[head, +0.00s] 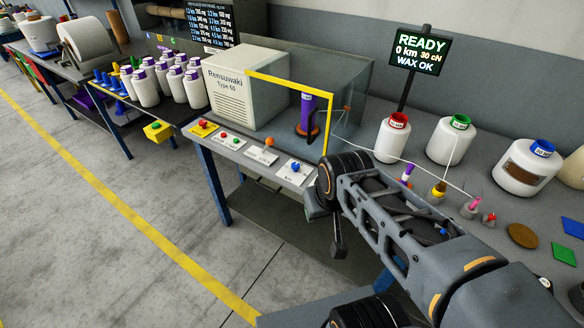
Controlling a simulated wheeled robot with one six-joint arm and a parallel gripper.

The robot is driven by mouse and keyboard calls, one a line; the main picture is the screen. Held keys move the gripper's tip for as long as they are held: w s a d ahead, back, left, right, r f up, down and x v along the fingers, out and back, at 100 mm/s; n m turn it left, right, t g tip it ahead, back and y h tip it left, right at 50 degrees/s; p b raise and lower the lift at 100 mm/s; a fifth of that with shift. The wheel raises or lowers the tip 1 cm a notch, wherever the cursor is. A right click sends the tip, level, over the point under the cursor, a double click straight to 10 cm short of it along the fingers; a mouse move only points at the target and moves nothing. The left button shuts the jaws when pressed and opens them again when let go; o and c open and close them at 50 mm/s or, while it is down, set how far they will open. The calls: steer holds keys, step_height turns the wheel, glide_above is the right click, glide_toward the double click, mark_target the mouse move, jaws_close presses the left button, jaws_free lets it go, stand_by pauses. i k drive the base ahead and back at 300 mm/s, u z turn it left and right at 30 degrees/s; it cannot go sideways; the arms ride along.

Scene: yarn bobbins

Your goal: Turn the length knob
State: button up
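A row of controls lies along the front edge of the grey bench, left of my arm. An orange knob (269,142) stands on a white plate. To its right a blue knob (295,167) stands on another white plate. The plate labels are too small to read, so I cannot tell which is the length knob. A dark part that looks like my gripper (338,245) hangs below my wrist, in front of the bench edge, to the right of and apart from both knobs. Its fingers are too small and dark to tell their opening.
The Rensuwaki machine (245,85) and a purple bobbin (308,110) stand behind. A sign (419,51) reads READY, 0 km, 30 cN, WAX OK. White cones (392,138) stand at right.

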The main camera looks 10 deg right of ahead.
mark_target(294, 166)
steer(key=k, duration=0.6)
steer(key=u, duration=0.4)
steer(key=i, duration=1.15)
steer(key=u, duration=0.55)
